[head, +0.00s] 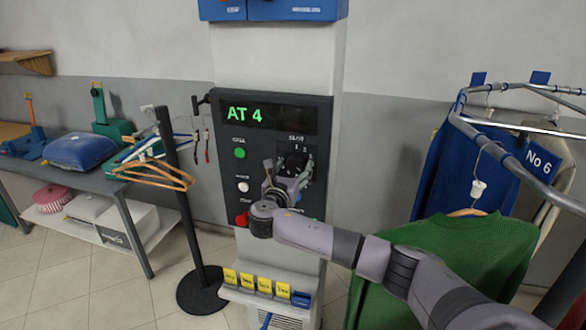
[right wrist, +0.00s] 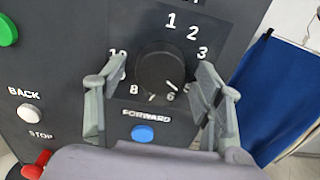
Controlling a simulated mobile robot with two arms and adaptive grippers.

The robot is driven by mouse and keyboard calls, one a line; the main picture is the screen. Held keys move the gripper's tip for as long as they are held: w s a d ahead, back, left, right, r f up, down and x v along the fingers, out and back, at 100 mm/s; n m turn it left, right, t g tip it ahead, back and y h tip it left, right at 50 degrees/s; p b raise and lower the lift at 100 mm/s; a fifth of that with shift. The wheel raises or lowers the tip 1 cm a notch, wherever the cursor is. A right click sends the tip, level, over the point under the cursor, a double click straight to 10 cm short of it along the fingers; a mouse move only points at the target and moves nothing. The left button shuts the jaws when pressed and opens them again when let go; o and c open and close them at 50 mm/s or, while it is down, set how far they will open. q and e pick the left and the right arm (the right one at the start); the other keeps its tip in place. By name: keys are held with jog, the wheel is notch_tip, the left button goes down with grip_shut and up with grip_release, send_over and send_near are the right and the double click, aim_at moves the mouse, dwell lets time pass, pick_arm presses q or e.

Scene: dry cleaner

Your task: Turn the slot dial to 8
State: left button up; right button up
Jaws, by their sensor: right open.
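The slot dial is a round black knob (right wrist: 157,68) on a dark panel, with white numbers around it. Its white pointer mark aims down and right, near the 5 and 6; the 8 (right wrist: 133,89) is at its lower left. My right gripper (right wrist: 160,76) is open, with one finger on each side of the knob; I cannot tell whether either touches it. In the head view my right gripper (head: 285,172) is at the panel (head: 225,150) and partly covers the dial. The green display (head: 245,114) reads "AT 4". My left gripper is not in view.
A blue FORWARD button (right wrist: 143,133) is just below the dial. Green, white BACK and red STOP (right wrist: 36,165) buttons line the panel's left. A rail with a green sweater (head: 450,255) is at right; a black post with hangers (head: 155,175) is at left.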

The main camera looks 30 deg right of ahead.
jog(key=c, duration=1.1)
jog(key=shift+c, duration=0.2)
jog(key=m+b, duration=0.2)
jog(key=m, duration=0.1)
jog(key=shift+f+b, duration=0.25)
jog(key=shift+b, duration=0.15)
jog(key=m+b, duration=0.4)
jog(key=m, duration=0.1)
jog(key=shift+w+a+m, duration=0.1)
jog(key=shift+m, duration=0.3)
jog(key=m+b, duration=0.5)
jog(key=shift+r+m+b, duration=0.15)
jog(key=shift+m+b, duration=1.3)
jog(key=shift+m, duration=0.45)
